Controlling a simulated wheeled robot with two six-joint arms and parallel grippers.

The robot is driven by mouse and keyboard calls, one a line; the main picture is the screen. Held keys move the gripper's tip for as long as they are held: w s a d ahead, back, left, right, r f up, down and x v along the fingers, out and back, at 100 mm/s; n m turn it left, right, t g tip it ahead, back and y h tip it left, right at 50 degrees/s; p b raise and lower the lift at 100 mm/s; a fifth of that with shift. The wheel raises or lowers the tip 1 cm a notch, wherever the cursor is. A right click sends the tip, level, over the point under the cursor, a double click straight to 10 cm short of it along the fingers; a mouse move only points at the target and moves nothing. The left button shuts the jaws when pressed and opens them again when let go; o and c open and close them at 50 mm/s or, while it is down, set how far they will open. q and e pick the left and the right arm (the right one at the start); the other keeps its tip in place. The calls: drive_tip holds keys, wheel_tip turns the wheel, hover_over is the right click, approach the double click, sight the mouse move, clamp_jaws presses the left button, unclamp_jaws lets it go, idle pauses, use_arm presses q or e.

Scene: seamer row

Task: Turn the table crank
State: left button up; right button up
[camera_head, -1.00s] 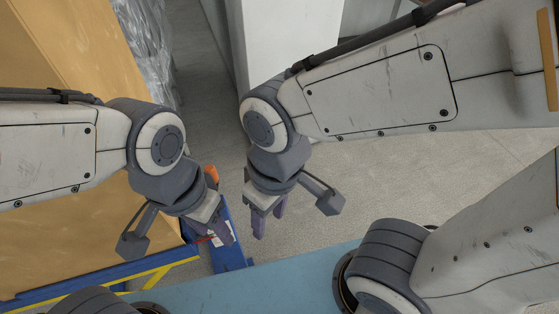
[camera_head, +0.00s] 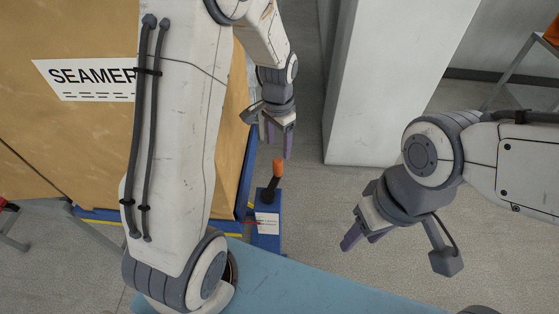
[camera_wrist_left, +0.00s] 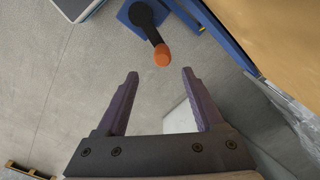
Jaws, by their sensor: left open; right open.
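The table crank shows in the head view as a dark arm with an orange knob (camera_head: 278,168), standing on a blue base (camera_head: 267,226) by the corner of the large tan box. In the left wrist view the orange knob (camera_wrist_left: 162,55) and the dark crank arm (camera_wrist_left: 146,22) lie beyond the fingertips, between their lines. My left gripper (camera_head: 278,150) is open and empty, with its fingertips just above the knob in the picture and apart from it. My left fingers also show in the left wrist view (camera_wrist_left: 160,75). My right gripper (camera_head: 358,240) is open and empty, away to the right.
A tan box marked SEAMER (camera_head: 60,130) fills the left, with a blue and yellow edge below it. A white column (camera_head: 390,80) stands behind. Grey floor (camera_head: 310,215) is open right of the crank.

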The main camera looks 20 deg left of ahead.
sight(278, 161)
use_arm(q)
drive_tip(key=shift+w+a+f, duration=0.1)
drive_tip(key=shift+a+f, duration=0.1)
drive_tip(key=shift+f, duration=0.3)
wheel_tip(278, 161, down, 10)
drive_tip(key=shift+r+p, duration=0.15)
drive_tip(key=shift+p, duration=0.25)
clamp_jaws()
idle(0.9)
